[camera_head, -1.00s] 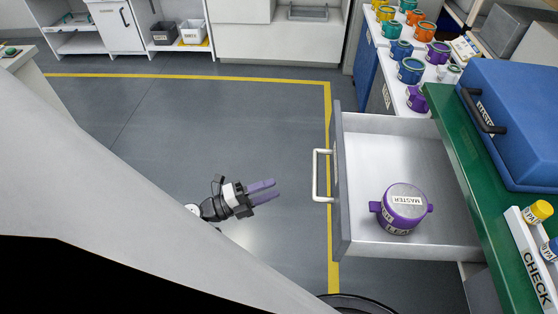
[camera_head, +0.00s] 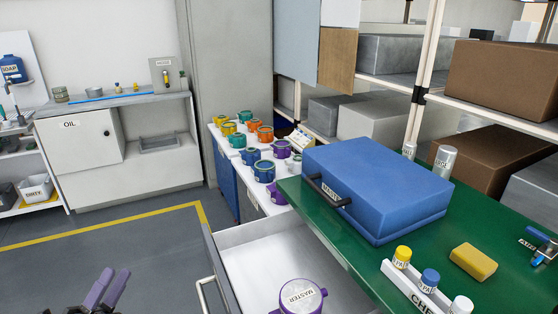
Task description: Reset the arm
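My gripper (camera_head: 107,290) shows at the lower left of the head view, with its two purple fingers pointing up. A narrow gap shows between the fingers, and nothing is seen between them. It is over the grey floor, left of the open drawer (camera_head: 252,245) and apart from its handle (camera_head: 205,292). The rest of my arm is mostly cut off by the bottom edge. A purple pot marked MASTER (camera_head: 301,296) stands in the drawer, partly cut off below.
A blue case (camera_head: 378,185) sits on the green bench (camera_head: 330,222). Several coloured pots stand on a white top (camera_head: 232,153) behind. The floor at left is clear.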

